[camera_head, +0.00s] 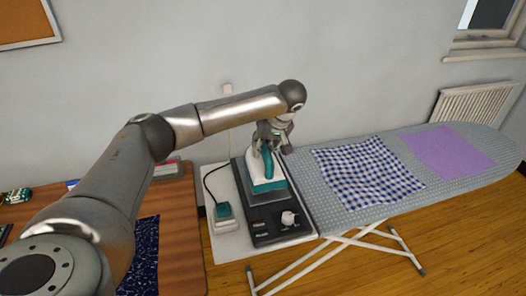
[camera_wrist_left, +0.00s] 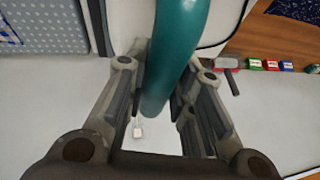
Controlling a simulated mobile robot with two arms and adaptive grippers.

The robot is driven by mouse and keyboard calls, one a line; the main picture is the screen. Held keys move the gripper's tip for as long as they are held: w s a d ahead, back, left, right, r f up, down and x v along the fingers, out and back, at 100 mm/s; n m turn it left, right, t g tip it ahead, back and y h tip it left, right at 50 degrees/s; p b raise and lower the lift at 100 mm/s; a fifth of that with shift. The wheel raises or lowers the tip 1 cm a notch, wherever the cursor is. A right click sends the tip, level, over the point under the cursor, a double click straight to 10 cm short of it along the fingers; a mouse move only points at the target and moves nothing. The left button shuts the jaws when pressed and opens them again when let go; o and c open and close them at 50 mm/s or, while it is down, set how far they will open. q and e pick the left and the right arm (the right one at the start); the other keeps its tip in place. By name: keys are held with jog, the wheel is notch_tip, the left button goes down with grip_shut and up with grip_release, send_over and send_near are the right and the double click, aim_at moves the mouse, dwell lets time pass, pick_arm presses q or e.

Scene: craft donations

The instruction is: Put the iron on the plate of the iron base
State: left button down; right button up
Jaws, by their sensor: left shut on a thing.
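The iron (camera_head: 267,184) is teal and white. It is over the dark plate of the iron base (camera_head: 262,222) in the head view; I cannot tell whether it touches the plate. My left gripper (camera_head: 270,147) is shut on the iron's teal handle, seen from above. In the left wrist view the handle (camera_wrist_left: 176,50) runs between the two fingers of my left gripper (camera_wrist_left: 163,100). The base has a light control knob (camera_head: 289,217) at its front. My right gripper is not in view.
The ironing board (camera_head: 320,205) stands right of the base, with a blue checked cloth (camera_head: 368,172) and a purple cloth (camera_head: 447,152) on it. A small teal and white block (camera_head: 223,212) with a cord lies left of the base. A wooden table (camera_head: 180,230) is at left.

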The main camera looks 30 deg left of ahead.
pick_arm(q)
jog(key=shift+a+f+p, duration=0.1)
jog(key=shift+f+p, duration=0.45)
jog(key=shift+f, duration=0.3)
jog(key=shift+w+f, duration=0.1)
jog(key=shift+f, duration=0.4)
jog(key=c, duration=1.3)
grip_release()
jog(key=shift+f, duration=0.1)
jog(key=shift+o, duration=0.2)
